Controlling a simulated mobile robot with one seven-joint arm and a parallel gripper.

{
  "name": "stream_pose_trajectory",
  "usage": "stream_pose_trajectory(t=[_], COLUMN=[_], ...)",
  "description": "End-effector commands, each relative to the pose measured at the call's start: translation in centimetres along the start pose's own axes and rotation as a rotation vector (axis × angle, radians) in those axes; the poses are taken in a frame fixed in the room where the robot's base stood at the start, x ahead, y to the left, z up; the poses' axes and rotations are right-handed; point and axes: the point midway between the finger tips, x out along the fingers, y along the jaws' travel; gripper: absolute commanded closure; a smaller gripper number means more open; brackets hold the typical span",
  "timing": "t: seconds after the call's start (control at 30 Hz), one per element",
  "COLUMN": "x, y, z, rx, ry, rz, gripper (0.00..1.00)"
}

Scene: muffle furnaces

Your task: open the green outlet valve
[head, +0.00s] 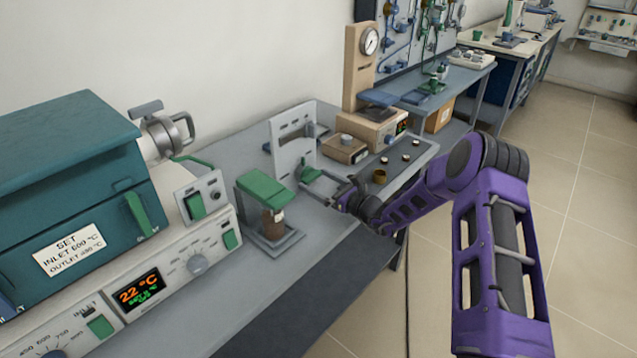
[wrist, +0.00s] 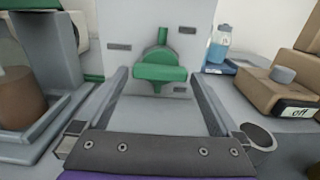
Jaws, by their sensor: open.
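The green valve (wrist: 160,71) is on an upright pale panel (wrist: 190,40), its wide handle lying level below a short upright stem. In the head view the green valve (head: 311,174) shows low on the panel (head: 292,147). My gripper (head: 325,187) is in front of the panel, low over the bench. In the wrist view my gripper (wrist: 160,80) is open, one finger on each side of the handle in the picture. Nothing is held. I cannot tell whether the fingertips reach the handle's depth, and no contact is visible.
Left of the panel is a green-topped stand (head: 265,188) with a brown jar (head: 273,224). A teal furnace (head: 70,170) stands further left. On the right are a tan box (wrist: 292,85) reading "off" and a blue bottle (wrist: 220,45). The bench front (head: 300,265) is clear.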

Motion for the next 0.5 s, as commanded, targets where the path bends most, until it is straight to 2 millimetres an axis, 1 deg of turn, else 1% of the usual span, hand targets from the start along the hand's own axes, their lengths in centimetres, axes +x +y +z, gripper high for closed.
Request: stream_pose_trajectory(t=[0.07,0.17,0.2,0.27,0.4,0.47,0.5], x=[-0.01,-0.02,-0.03,-0.03,-0.04,-0.04,-0.04], y=[0.01,0.02,0.02,0.02,0.03,0.02,0.02], z=[-0.01,-0.02,-0.02,-0.02,-0.03,-0.03,-0.03], rx=[0.000,0.000,0.000,0.000,0.000,0.000,0.000], ry=[0.000,0.000,0.000,0.000,0.001,0.001,0.001], rz=[0.000,0.000,0.000,0.000,0.001,0.001,0.001], gripper=[0.00,0.16,0.23,0.34,0.59,0.70,0.71])
